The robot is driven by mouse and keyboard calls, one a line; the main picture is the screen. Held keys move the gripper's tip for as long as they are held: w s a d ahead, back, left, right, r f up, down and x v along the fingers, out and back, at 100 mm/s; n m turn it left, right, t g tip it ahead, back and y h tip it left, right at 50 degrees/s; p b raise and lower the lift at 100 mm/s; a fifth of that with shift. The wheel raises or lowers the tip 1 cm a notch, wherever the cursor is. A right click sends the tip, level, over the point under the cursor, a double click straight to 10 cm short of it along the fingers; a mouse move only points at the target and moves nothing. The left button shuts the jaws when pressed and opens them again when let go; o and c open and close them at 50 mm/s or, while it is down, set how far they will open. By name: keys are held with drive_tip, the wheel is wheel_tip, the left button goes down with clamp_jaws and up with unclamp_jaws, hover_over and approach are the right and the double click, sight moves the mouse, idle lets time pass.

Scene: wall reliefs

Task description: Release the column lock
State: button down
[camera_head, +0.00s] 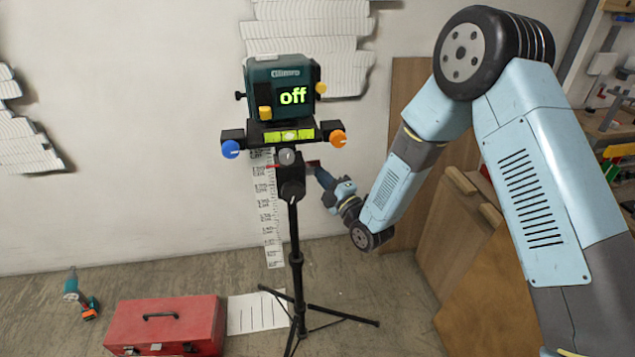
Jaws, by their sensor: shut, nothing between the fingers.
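A dark tripod (297,262) stands upright and carries a teal laser device (284,92) with a green "off" on its display. On the column below the head are a grey round knob (288,157) and a dark knob (292,191) with a light mark. I cannot tell for certain which of them is the column lock. My gripper (314,167) is shut and empty, just right of the column near these knobs. Its fingertips are small and partly hidden by the column, so contact cannot be told.
The head has a blue knob (230,149), an orange knob (337,139) and yellow knobs. A marked scale (269,215) hangs on the wall behind. A red toolbox (165,325) and a drill (81,294) are on the floor. Wooden boards (470,250) lean at right.

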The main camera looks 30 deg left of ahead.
drive_tip(key=s+d+f, duration=0.4)
drive_tip(key=d+f, duration=0.2)
drive_tip(key=d, duration=0.3)
drive_tip(key=shift+f, duration=0.25)
idle(0.3)
